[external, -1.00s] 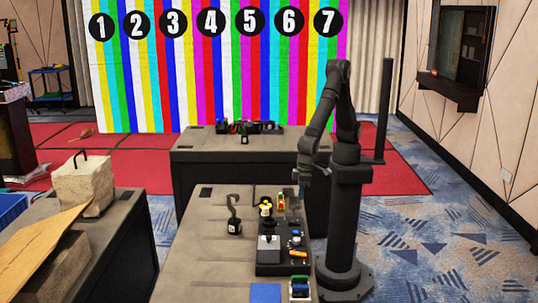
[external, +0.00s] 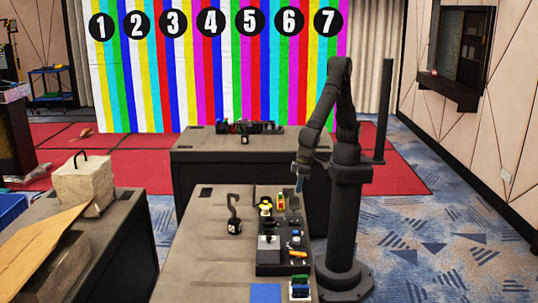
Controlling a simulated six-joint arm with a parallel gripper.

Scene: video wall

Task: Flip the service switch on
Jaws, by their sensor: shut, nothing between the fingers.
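A dark control panel (external: 262,259) lies along the right side of the near table. It carries a yellow-topped control (external: 266,207), a small red, yellow and green part (external: 281,202), a grey plate with a lever (external: 268,243), blue knobs (external: 295,236) and an orange handle (external: 297,253). Which of these is the service switch, and how it is set, is too small to tell. My gripper (external: 299,185) points down above the panel's far right end, apart from it. It is shut and empty.
A black hooked object (external: 234,216) stands left of the panel. A blue pad (external: 265,293) and a small coloured rack (external: 299,288) are at the near end. Another table (external: 190,154) with dark devices stands behind. The near table's left part is clear.

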